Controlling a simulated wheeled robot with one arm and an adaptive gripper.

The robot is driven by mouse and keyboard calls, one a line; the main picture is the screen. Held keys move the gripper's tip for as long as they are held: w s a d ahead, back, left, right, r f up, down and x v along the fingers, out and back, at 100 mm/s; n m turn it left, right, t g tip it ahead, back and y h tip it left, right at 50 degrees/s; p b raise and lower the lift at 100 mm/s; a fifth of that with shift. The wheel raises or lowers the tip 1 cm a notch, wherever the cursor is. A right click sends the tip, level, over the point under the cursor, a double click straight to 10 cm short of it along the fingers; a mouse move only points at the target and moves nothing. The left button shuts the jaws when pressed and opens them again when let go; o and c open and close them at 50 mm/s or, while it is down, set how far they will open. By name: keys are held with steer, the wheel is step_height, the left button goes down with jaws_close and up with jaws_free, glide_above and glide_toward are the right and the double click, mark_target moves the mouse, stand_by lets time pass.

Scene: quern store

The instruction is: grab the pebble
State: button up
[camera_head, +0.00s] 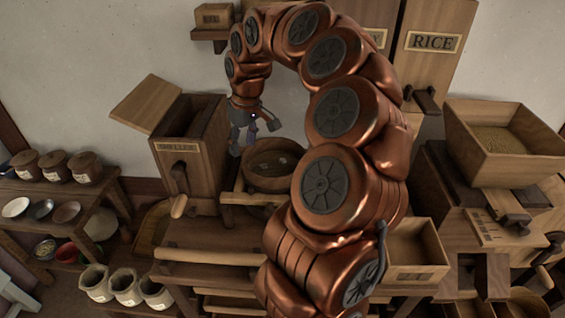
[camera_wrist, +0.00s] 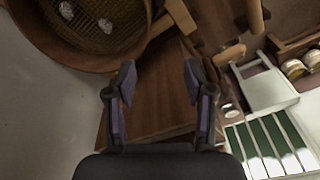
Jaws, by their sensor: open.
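Two small grey pebbles lie in a round wooden sieve (camera_head: 268,185). In the wrist view one pebble (camera_wrist: 105,25) lies nearer the middle of the mesh and another pebble (camera_wrist: 67,10) lies further up and left. The sieve's wooden rim (camera_wrist: 62,52) fills the top left of that view, partly cut off by the frame. My gripper (camera_head: 254,137) is above and slightly left of the sieve in the head view. In the wrist view my gripper (camera_wrist: 159,78) is open, with nothing between its fingers and the sieve beyond them to the upper left.
A wooden sheller box (camera_head: 180,145) with a raised lid stands left of the sieve. A shelf (camera_head: 60,190) at the left holds jars and bowls. Pale sacks (camera_head: 125,287) stand below it. A rice bin (camera_head: 432,45) and a grain-filled box (camera_head: 500,145) are at the right.

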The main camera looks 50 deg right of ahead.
steer(key=m, duration=0.2)
glide_toward(283, 159)
steer(key=shift+w+a+f+h, duration=0.25)
steer(key=shift+a+f+h, duration=0.2)
steer(key=shift+a, duration=0.15)
steer(key=shift+s+d+f, duration=0.1)
steer(key=shift+d+f, duration=0.1)
steer(key=shift+f, duration=0.4)
steer(key=shift+w+d+f+p, duration=0.15)
steer(key=shift+f+p, duration=0.3)
steer(key=shift+f, duration=0.65)
steer(key=shift+w+a+f+p, duration=0.15)
steer(key=shift+f+p, duration=0.3)
steer(key=shift+f, duration=0.65)
steer(key=shift+w+d+f+p, duration=0.2)
steer(key=shift+f+p, duration=0.25)
steer(key=shift+f, duration=0.65)
steer(key=shift+c, duration=0.3)
steer(key=c, duration=0.8)
